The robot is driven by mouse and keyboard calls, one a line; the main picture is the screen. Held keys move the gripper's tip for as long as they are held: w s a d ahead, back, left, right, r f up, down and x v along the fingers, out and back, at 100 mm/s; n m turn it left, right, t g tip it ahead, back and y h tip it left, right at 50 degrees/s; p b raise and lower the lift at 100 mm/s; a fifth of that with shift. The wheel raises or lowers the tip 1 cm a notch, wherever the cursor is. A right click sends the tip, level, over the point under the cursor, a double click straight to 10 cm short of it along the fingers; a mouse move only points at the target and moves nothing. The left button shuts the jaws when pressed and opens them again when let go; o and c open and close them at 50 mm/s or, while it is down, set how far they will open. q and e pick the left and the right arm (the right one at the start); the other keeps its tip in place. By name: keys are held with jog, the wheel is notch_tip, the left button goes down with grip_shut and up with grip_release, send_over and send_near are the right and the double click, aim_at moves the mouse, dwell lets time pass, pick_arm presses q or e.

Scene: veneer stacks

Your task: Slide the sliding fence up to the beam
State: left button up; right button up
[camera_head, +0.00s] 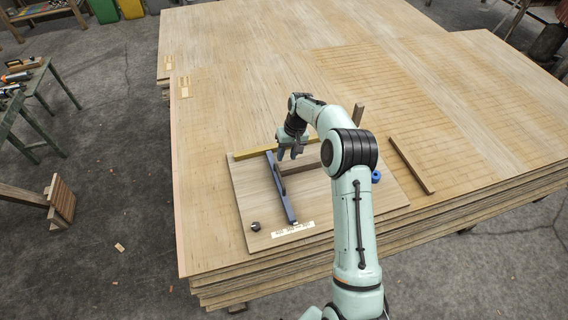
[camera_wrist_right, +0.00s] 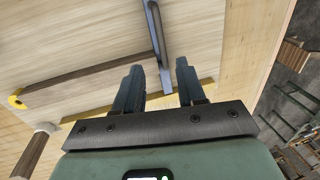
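The sliding fence (camera_head: 280,188) is a blue-grey bar lying across a light board (camera_head: 330,210). It also shows in the right wrist view (camera_wrist_right: 157,38), where a raised handle runs along it. The beam (camera_head: 308,167) is a brown wooden bar lying crosswise to the fence, its left end close to the fence; I cannot tell whether they touch. The beam also shows in the wrist view (camera_wrist_right: 85,74). My right gripper (camera_head: 290,154) is open over the fence's far end. In the wrist view its fingers (camera_wrist_right: 158,68) stand either side of the fence, apart from it. My left gripper is out of view.
A yellow strip (camera_head: 250,154) edges the board at the back. A dark knob (camera_head: 255,226) and a white label (camera_head: 293,230) lie at the front. A wooden post (camera_head: 358,115) and a loose brown strip (camera_head: 412,165) are to the right. The veneer stack (camera_head: 240,90) is clear behind.

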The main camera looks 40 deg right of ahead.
jog(key=shift+s+d+r, duration=0.1)
jog(key=shift+d+r, duration=0.1)
jog(key=shift+r, duration=0.95)
